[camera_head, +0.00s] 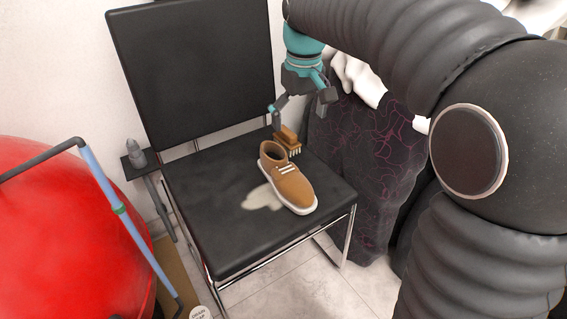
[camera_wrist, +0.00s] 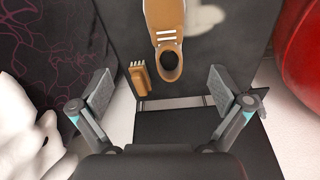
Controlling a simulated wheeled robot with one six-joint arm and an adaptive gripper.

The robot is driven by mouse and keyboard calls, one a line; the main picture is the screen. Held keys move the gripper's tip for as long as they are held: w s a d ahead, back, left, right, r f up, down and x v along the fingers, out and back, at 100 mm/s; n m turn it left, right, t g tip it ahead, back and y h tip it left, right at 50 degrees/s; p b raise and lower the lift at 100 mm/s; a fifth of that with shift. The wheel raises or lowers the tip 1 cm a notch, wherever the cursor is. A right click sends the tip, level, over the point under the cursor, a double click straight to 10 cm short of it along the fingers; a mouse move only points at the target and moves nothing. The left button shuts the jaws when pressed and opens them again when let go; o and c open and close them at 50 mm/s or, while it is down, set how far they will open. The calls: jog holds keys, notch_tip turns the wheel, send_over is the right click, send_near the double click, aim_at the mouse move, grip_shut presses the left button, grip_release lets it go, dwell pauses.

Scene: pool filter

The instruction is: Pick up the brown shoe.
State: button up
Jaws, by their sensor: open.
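The brown shoe (camera_head: 287,182) stands upright on the black chair's seat (camera_head: 215,235), with its toe toward the seat's front edge. It has white laces and a white sole. In the wrist view the shoe (camera_wrist: 165,28) is at the top centre, its dark opening nearest me and its toe cut off by the frame. My gripper (camera_head: 300,107) is above the rear of the seat, behind the shoe's heel. In the wrist view my gripper (camera_wrist: 158,90) is open and empty, with the two fingers wide apart and the shoe ahead between their lines.
A small brown brush (camera_head: 287,140) lies beside the heel; it also shows in the wrist view (camera_wrist: 140,80). A pale spill (camera_head: 262,198) is left of the shoe. The chair's backrest (camera_head: 195,70) rises behind. Dark patterned cloth (camera_head: 365,160) hangs at right; a red ball-like object (camera_head: 70,235) is at left.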

aim_at(283, 161)
jog(key=shift+n+g, duration=0.4)
jog(key=shift+n, duration=0.2)
jog(key=w+a+f+b, duration=0.1)
jog(key=f, duration=0.3)
jog(key=w+a+f, duration=0.1)
jog(key=f, duration=0.2)
jog(key=w+a+f+b, duration=0.1)
jog(key=w+a+f, duration=0.1)
jog(key=f, duration=0.2)
jog(key=shift+f+b, duration=0.3)
jog(key=shift+w+d+f+b, duration=0.15)
jog(key=shift+f+b, duration=0.15)
jog(key=shift+f, duration=1.05)
jog(key=shift+w+d+f+b, duration=0.1)
jog(key=shift+f+b, duration=0.2)
jog(key=shift+f, duration=1)
jog(key=c, duration=1.5)
jog(key=shift+r, duration=0.1)
